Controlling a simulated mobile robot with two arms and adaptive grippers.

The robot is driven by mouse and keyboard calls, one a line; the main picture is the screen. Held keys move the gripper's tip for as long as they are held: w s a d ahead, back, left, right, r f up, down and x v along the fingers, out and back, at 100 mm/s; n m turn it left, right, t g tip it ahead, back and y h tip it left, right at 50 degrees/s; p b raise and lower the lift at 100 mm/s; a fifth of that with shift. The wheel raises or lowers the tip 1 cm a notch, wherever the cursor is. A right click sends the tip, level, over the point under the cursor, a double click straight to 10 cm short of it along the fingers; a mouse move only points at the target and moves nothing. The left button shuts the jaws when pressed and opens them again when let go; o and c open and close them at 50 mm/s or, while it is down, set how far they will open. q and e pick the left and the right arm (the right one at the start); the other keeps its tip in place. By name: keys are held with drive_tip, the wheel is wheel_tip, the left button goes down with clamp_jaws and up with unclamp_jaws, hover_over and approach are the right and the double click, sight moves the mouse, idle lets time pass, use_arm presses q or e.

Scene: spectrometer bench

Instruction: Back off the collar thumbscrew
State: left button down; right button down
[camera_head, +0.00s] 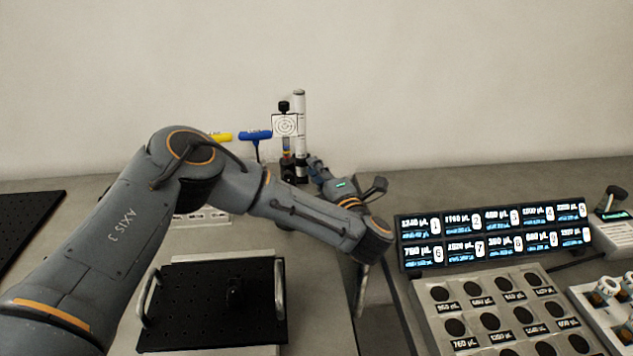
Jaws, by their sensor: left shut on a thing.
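An upright white-and-black post (299,125) stands at the back of the bench. A card with a target pattern (285,125) stands beside it, with a black knob above. A dark collar or base (290,172) sits low on the post. My left gripper (308,167) reaches this low part from the right, its arm bending around from the left. It is shut at the collar, on what appears to be the thumbscrew; the screw itself is too small and covered to make out. My right gripper is not in view.
A black perforated plate with handles (205,315) lies in front, under my arm. A display panel (493,238) and a tray of labelled wells (465,290) stand at right.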

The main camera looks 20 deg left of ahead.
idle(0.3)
use_arm(q)
drive_tip(key=c, duration=1.3)
unclamp_jaws()
drive_tip(key=v, duration=1.2)
drive_tip(key=shift+f, duration=0.1)
